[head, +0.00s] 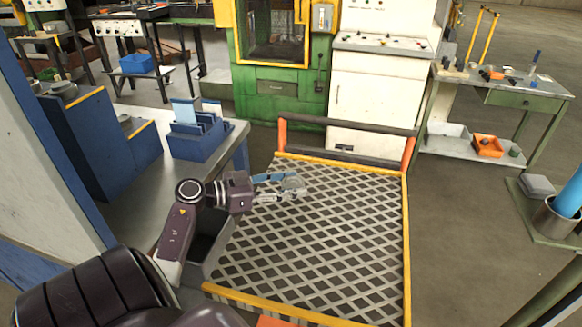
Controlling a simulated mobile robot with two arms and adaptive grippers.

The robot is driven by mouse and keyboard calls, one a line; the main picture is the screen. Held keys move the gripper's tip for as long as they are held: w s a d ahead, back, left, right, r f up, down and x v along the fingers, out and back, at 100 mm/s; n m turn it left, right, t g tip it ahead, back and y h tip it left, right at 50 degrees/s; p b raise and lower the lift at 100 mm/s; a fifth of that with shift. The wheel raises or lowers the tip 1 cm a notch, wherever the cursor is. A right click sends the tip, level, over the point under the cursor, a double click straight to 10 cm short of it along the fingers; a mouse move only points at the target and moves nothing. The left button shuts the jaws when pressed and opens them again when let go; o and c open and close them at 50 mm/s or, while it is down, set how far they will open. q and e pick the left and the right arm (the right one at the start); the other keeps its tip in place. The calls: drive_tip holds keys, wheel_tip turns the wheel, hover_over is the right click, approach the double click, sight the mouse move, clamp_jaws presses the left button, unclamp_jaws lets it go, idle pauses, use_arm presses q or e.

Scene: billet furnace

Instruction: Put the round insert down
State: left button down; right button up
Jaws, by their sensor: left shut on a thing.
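My left gripper (278,188) is over the left part of the metal grate platform, its fingers pointing right. It is shut on a small grey round piece, the round insert (293,186), which sits at the fingertips above the grate. The fingers hide part of the insert. My right gripper is not in view.
The grate platform (330,222) has yellow edges and an orange-posted rail (345,127) at its far side. A steel table (172,118) at left holds a blue slotted holder (197,142) and blue stepped stands (88,140). A green workbench (520,98) stands at right.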

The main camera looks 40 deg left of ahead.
sight(284, 185)
use_arm(q)
drive_tip(key=c, duration=1.1)
unclamp_jaws()
drive_tip(key=shift+f, duration=0.1)
drive_tip(key=shift+r, duration=0.2)
drive_tip(key=p+v, duration=0.4)
drive_tip(key=v, duration=0.2)
drive_tip(key=shift+s+r, duration=0.1)
drive_tip(key=shift+s, duration=0.15)
drive_tip(key=shift+s+a, duration=0.25)
drive_tip(key=shift+s, duration=0.2)
